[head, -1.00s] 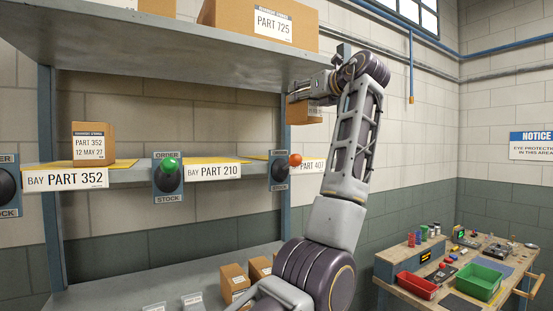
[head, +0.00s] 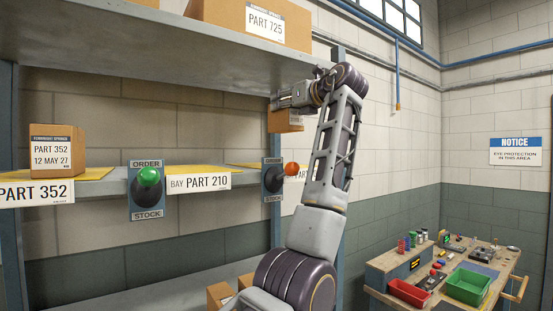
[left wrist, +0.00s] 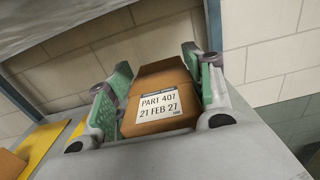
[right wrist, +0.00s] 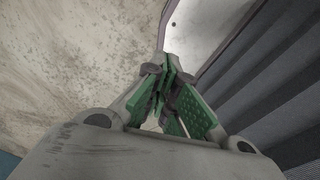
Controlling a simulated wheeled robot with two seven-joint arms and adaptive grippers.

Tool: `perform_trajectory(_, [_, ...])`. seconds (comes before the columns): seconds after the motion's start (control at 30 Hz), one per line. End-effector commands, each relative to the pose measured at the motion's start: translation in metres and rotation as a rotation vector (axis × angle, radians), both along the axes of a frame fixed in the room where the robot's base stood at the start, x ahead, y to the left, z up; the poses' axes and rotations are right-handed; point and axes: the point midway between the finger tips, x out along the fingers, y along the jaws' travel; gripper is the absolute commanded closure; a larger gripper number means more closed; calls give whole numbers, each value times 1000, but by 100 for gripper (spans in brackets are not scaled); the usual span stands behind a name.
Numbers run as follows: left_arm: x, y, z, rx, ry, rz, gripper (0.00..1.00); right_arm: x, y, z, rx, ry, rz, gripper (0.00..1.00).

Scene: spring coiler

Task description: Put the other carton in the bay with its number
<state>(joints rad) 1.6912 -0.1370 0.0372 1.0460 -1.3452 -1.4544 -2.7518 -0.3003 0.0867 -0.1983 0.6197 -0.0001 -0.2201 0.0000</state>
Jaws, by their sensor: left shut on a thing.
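The carton (head: 285,120) labelled PART 407, 21 FEB 27 is between the pads of my left gripper (head: 296,97), which is shut on it. In the left wrist view the carton (left wrist: 160,95) shows its label, with a green pad on each side. In the head view it is below the upper shelf and above the level of the bay labels. The bay label for PART 407 (head: 301,178) is mostly hidden behind my left arm. The other carton (head: 57,150), PART 352, sits in bay PART 352 (head: 35,192). My right gripper (right wrist: 165,75) looks shut and empty.
Bay PART 210 (head: 198,182) has a yellow mat and no carton. A green-knobbed lever (head: 148,178) and an orange-knobbed lever (head: 291,168) stick out from the shelf front. A PART 725 box (head: 250,22) is on the upper shelf. A workbench (head: 440,270) stands right.

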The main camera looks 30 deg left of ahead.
Motion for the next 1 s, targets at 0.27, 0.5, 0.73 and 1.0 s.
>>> perform_trajectory(0.27, [0, 0, -14, 1, -2, -1, 91, 0, 3, 0, 3, 1, -1, 100])
perform_trajectory(0.5, [0, 0, -35, 2, -1, -1, 91, -1, 12, 1, 12, 1, -2, 100])
perform_trajectory(0.73, [0, 0, -51, 3, -1, 0, 91, -1, 13, 2, 13, 1, -1, 100])
perform_trajectory(1.0, [-1, 0, -56, 2, -2, 0, 91, 0, 8, 3, 8, 1, 1, 100])
